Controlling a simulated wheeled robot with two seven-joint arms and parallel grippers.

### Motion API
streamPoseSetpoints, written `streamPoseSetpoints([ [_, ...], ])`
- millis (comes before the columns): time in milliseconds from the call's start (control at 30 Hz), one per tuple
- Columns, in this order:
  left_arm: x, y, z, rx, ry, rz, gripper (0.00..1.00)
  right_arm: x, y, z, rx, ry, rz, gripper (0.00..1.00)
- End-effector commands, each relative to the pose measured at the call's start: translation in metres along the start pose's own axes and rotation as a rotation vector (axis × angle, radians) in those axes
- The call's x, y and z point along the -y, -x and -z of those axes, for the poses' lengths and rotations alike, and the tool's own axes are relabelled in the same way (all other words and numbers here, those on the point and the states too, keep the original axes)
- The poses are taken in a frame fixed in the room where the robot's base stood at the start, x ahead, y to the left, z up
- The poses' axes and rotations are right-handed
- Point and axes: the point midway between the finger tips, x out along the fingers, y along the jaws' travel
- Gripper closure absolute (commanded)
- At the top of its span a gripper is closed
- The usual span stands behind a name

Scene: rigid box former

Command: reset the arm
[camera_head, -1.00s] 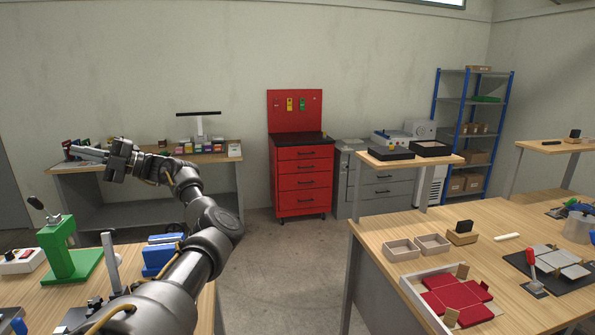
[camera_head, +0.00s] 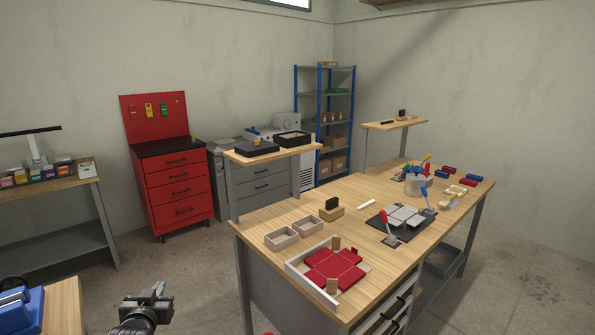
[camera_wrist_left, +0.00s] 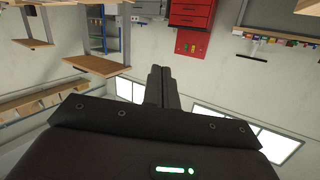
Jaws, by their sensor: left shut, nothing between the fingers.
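My left gripper (camera_head: 150,299) shows at the bottom of the head view, left of centre, with its arm coming up from the lower edge. It hangs over open floor between the wooden bench at lower left and the main workbench. In the left wrist view its two dark fingers (camera_wrist_left: 162,87) lie together with nothing between them. That view shows the room upside down. My right gripper is not in view.
The main workbench (camera_head: 262,213) on the right holds a red box blank (camera_head: 333,268), beige trays (camera_head: 281,239) and a dark fixture (camera_head: 401,221). A red tool cabinet (camera_head: 176,184) stands by the back wall. Floor (camera_head: 170,262) is free between the benches.

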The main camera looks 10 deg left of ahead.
Motion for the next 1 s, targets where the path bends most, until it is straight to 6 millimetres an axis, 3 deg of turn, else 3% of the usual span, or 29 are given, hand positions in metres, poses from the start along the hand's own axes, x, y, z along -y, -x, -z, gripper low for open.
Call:
streamPoseSetpoints([
  [33,-0.021,0.02,-0.031,0.092,-0.029,-0.048,1.0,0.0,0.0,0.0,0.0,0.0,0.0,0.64],
  [100,-0.048,0.051,-0.071,0.224,-0.071,-0.114,1.0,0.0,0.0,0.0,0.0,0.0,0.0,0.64],
  [233,-0.087,0.12,-0.134,0.457,-0.145,-0.229,1.0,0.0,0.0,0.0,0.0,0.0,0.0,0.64],
  [400,-0.112,0.195,-0.181,0.668,-0.217,-0.332,1.0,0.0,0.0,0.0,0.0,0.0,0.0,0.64],
  [600,-0.126,0.263,-0.21,0.839,-0.275,-0.417,1.0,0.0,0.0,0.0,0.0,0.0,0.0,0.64],
  [833,-0.132,0.332,-0.227,1.0,-0.331,-0.5,1.0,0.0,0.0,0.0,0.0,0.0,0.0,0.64],
  [1000,-0.143,0.313,-0.279,1.022,-0.34,-0.5,1.0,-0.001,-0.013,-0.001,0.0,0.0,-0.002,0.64],
])
